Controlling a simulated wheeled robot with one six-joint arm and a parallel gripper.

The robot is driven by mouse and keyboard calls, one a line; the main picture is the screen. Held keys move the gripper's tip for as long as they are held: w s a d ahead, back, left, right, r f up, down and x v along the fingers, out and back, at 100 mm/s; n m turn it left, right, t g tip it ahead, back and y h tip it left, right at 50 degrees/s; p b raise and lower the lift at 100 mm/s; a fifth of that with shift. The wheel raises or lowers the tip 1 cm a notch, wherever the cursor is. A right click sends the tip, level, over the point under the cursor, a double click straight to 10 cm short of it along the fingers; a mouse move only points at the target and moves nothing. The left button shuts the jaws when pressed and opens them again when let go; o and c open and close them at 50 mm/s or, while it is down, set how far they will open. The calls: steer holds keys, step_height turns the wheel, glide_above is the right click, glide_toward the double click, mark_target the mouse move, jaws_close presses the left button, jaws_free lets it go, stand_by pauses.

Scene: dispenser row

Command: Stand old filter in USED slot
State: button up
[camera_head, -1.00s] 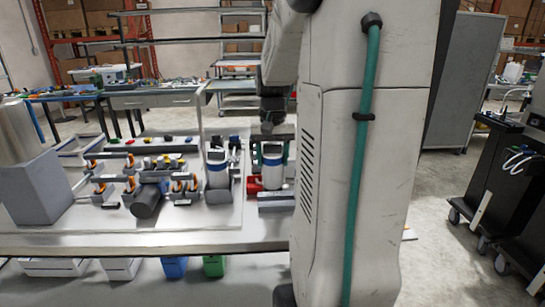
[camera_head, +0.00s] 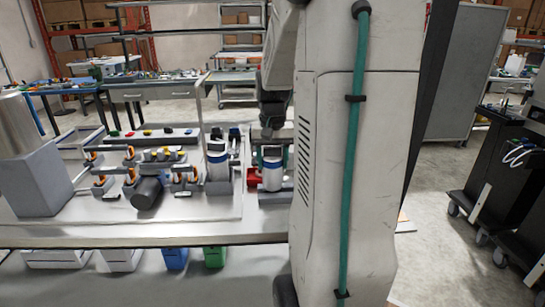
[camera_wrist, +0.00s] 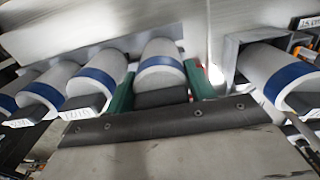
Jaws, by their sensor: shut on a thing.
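A white filter with a blue band (camera_wrist: 160,68) is between the green-tipped fingers of my gripper (camera_wrist: 160,88) in the wrist view. My gripper is shut on it. In the head view the held filter (camera_head: 271,174) is upright near the bench's right part, partly framed by my gripper (camera_head: 270,154). I cannot tell whether its lower end touches anything. Several similar filters (camera_wrist: 95,80) stand in a row to its left in the wrist view, with small label plates (camera_wrist: 76,134) before them. The plate lettering is too blurred to read, so I cannot tell which slot is USED.
Another banded filter (camera_wrist: 272,75) sits in a grey housing at right in the wrist view. A red part (camera_head: 253,178) is beside the held filter. Bins (camera_head: 213,257) stand below.

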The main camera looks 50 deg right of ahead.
mark_target(273, 148)
steer(key=shift+f, duration=0.6)
steer(key=o, duration=1.2)
steer(key=shift+r, duration=0.1)
step_height(273, 148, up, 8)
steer(key=shift+f, duration=0.15)
steer(key=s+a+n, duration=0.3)
steer(key=s+a, duration=0.1)
steer(key=a, duration=0.6)
steer(key=s+a+n+t, duration=0.1)
steer(key=s+a+n, duration=0.2)
steer(key=a, duration=0.7)
steer(key=s+a+n, duration=0.4)
steer(key=s+a, duration=0.1)
steer(key=a, duration=0.5)
steer(key=shift+s, duration=0.15)
